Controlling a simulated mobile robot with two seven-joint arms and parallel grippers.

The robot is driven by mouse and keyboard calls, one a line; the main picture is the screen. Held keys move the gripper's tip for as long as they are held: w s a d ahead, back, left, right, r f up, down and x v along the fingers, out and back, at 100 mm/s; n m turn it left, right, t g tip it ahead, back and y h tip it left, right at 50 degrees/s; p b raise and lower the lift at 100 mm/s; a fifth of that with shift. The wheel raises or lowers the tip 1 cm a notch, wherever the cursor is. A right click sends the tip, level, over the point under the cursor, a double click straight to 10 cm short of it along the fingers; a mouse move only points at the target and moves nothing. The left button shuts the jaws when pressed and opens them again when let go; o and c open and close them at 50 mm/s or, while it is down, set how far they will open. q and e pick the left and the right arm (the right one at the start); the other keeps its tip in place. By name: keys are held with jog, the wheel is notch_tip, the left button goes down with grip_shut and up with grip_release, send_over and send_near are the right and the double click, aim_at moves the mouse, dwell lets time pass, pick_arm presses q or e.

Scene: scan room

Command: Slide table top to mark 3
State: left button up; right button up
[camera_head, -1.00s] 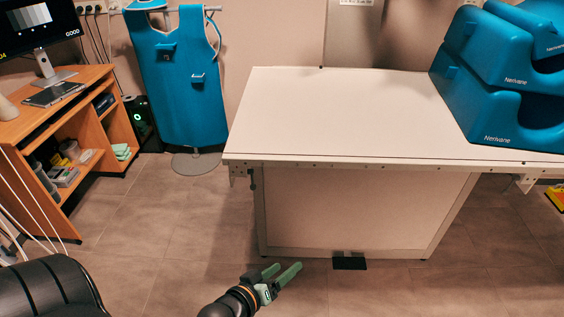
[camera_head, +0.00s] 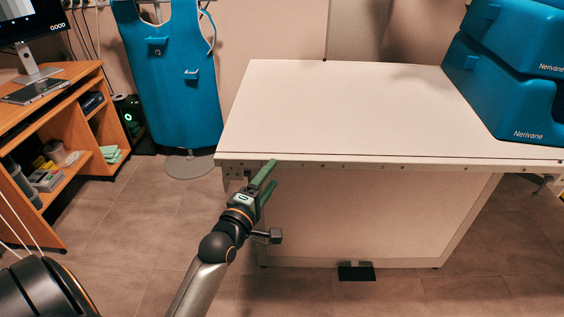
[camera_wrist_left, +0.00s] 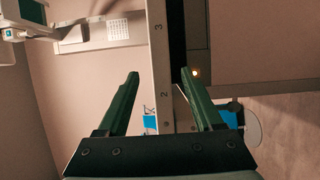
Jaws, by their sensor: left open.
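The white table top (camera_head: 330,105) lies on a pale box-like base (camera_head: 370,215) in the head view. A row of small dark dots runs along its front edge. My left gripper (camera_head: 269,173) is open, with green fingers, near the front edge at its left end. In the left wrist view, a pale strip (camera_wrist_left: 164,68) with the printed marks 3 and 2 runs between the open fingers (camera_wrist_left: 159,74). A dark gap and a lit amber lamp (camera_wrist_left: 195,72) are beside it. Contact with the edge cannot be told. My right gripper is not in view.
Blue Nerivane-labelled blocks (camera_head: 510,90) are stacked on the table's right end. A black floor pedal (camera_head: 356,271) sits at the base. A blue apron (camera_head: 178,80) hangs on a stand behind left. A wooden desk (camera_head: 60,130) stands at the left. Floor between desk and table is open.

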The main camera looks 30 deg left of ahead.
aim_at(279, 165)
pick_arm(q)
jog(key=w, duration=0.4)
jog(key=w+a, duration=0.1)
jog(key=w, duration=0.2)
jog(key=shift+b, duration=0.35)
grip_shut()
jog(key=shift+a, duration=0.15)
dwell(0.9)
